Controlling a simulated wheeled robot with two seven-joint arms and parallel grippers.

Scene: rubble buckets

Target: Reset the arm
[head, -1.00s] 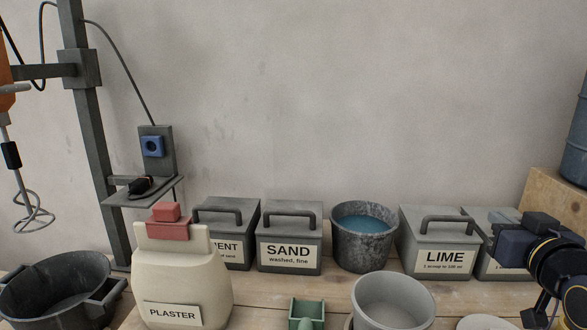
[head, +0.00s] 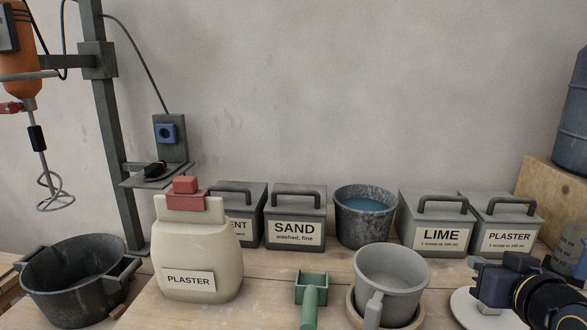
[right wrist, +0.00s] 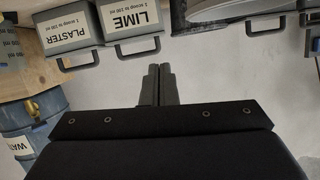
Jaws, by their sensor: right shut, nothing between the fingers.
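My right arm comes in at the lower right of the head view, and my right gripper (head: 478,268) is above the table's right side, by a round white disc (head: 470,306). In the right wrist view its two fingers (right wrist: 158,84) are together with nothing between them. The grey boxes labelled LIME (head: 437,222) and PLASTER (head: 508,224) stand behind it, apart from it. My left gripper is not in the head view.
On the table are a plaster jug (head: 198,255), a SAND box (head: 296,218), a bucket of blue liquid (head: 366,232), a grey cup (head: 390,278) and a green scoop (head: 311,285). A black tub (head: 72,290) and mixer (head: 42,140) are at left.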

